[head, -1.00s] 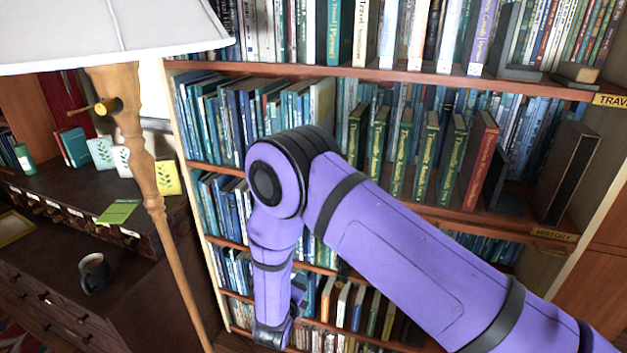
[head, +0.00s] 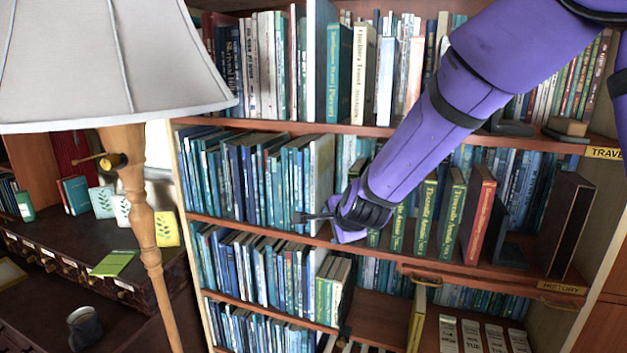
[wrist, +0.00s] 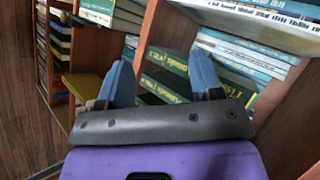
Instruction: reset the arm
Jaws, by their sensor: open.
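My gripper (head: 318,222) is at the end of my purple arm, in front of the second shelf from the top in the head view. In the wrist view my gripper (wrist: 162,85) shows two blue-grey fingers spread apart with nothing held between them. Dark green books (wrist: 165,72) with yellow lettering show behind the gap between the fingers. In the head view the same kind of green books (head: 424,215) stand on the shelf to the right of the gripper, partly hidden by my arm.
A tall bookcase with a shelf edge (head: 280,226) fills the view behind my arm. A floor lamp with a pale shade (head: 110,60) stands close at the left. A red book (head: 478,215) leans on the shelf at right.

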